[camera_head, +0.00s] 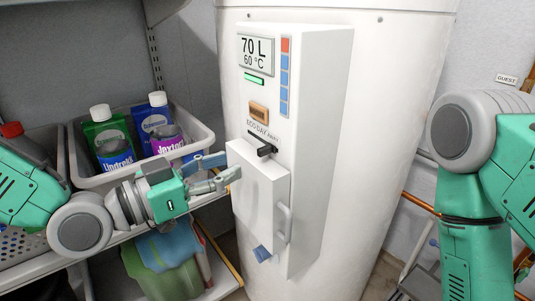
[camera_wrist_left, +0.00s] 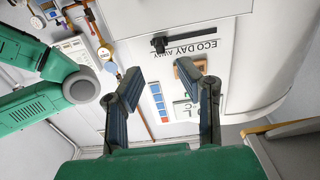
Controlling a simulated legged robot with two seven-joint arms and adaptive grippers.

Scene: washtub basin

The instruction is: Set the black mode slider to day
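The black mode slider (camera_head: 265,150) is a small knob on a dark slot in the white heater's control panel, under the printed words ECO DAY AWAY. The knob is at the AWAY end of the slot. The slider also shows in the left wrist view (camera_wrist_left: 158,45), where the lettering is upside down. My left gripper (camera_head: 228,167) is to the left of the panel, below and left of the slider. Its two blue fingers are spread and empty, also in the left wrist view (camera_wrist_left: 160,72), and apart from the knob. My right gripper is out of view.
A white box cover (camera_head: 258,190) with a handle juts out below the slider. An orange-brown switch (camera_head: 258,112) and a display (camera_head: 255,54) are above it. A grey bin (camera_head: 195,130) with bottles stands on the shelf at left. My right arm is at right.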

